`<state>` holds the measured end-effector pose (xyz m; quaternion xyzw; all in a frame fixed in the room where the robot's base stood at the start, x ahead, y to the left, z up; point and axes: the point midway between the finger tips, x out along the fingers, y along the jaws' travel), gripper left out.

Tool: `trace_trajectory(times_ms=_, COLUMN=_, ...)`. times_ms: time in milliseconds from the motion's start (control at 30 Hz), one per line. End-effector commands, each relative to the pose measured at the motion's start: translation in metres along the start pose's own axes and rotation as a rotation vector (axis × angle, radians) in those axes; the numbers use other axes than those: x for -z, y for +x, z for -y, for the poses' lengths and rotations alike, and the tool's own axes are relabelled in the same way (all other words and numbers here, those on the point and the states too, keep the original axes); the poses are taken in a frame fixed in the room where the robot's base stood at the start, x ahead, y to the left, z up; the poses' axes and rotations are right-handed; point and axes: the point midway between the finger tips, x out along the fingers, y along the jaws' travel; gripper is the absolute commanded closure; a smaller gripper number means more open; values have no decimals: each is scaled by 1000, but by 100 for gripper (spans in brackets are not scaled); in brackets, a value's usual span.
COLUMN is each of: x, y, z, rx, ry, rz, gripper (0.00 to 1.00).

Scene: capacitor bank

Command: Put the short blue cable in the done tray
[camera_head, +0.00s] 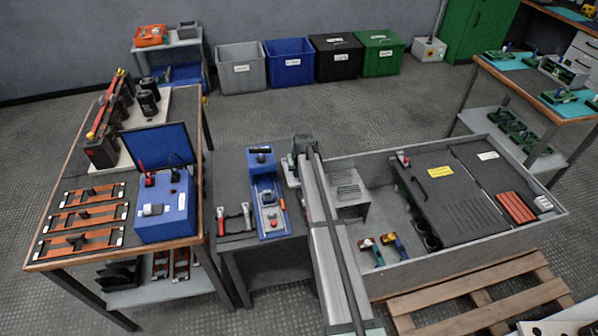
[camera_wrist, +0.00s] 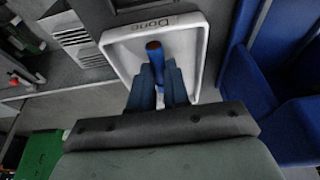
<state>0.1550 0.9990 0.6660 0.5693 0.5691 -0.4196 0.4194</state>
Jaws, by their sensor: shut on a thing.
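In the wrist view, my gripper (camera_wrist: 161,76) is shut on the short blue cable (camera_wrist: 158,58). The cable's reddish-brown end points away from me between the fingers, and part of its length is hidden by them. Beyond it is the white-rimmed done tray (camera_wrist: 113,55), its label "Done" readable at the far edge. The cable overlaps the inside of the tray in this view; I cannot tell whether it touches the floor of it. In the head view my arm hides my fingers, the cable and most of the tray area.
A blue case (camera_head: 165,208) stands on the left bench.

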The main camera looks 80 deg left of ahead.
Motion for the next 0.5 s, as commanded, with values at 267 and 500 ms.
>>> trace_trajectory(times_ms=267, x=0, y=0, z=0, rx=0, ry=0, rz=0, gripper=67)
trace_trajectory(times_ms=500, x=0, y=0, z=0, rx=0, ry=0, rz=0, gripper=54)
